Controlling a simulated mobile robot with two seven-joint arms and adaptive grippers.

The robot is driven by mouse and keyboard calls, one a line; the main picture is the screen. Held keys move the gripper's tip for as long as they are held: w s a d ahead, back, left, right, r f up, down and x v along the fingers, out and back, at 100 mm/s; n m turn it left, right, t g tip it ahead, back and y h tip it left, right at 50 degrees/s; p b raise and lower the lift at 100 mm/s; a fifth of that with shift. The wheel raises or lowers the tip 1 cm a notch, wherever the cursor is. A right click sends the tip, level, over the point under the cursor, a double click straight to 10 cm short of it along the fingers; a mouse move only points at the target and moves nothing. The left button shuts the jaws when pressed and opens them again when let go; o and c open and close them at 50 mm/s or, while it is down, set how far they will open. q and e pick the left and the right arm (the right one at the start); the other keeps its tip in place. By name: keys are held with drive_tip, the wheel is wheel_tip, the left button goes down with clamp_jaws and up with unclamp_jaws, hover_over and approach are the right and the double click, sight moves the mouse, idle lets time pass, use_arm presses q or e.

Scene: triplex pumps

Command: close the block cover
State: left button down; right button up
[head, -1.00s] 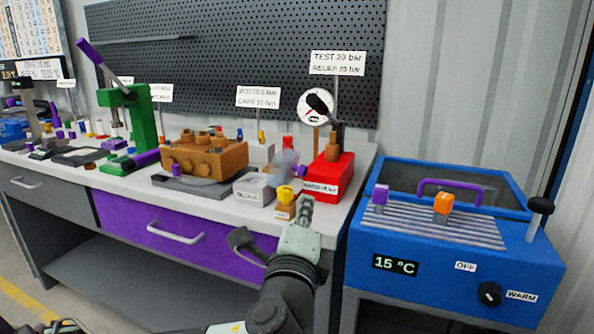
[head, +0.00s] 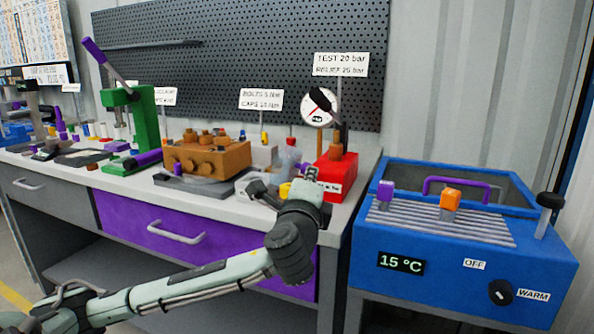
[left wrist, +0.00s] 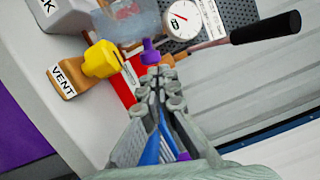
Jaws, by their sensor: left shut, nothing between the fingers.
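The blue block unit (head: 470,268) stands at the right, with a 15 °C display and a knob by OFF and WARM labels. A blue-framed cover with a purple handle (head: 458,185) shows at its back, behind a ribbed grey top (head: 440,220). I cannot tell surely how far the cover is open. A purple piece and an orange piece stand on the ribbed top. My left gripper (head: 308,186) is shut and empty at the bench's front right, left of the unit and apart from it. The left wrist view shows its fingers (left wrist: 158,82) together near the red box.
On the bench (head: 225,205) stand a red box (head: 335,176), a gauge (head: 320,107), a brown pump block (head: 207,158) and a green press (head: 145,120). A yellow valve with a VENT label (left wrist: 100,60) is close to my left gripper. A black-topped post (head: 546,215) rises at the unit's right.

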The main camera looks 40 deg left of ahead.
sight(295, 171)
use_arm(q)
drive_tip(key=shift+s+a+r, duration=0.2)
drive_tip(key=shift+s+a, duration=0.05)
drive_tip(key=shift+a, duration=0.3)
drive_tip(key=shift+s+a+r, duration=0.15)
drive_tip(key=shift+s+a, duration=0.05)
drive_tip(key=shift+a, duration=0.65)
use_arm(e)
drive_tip(key=shift+f, duration=0.4)
use_arm(q)
drive_tip(key=shift+a+r, duration=0.1)
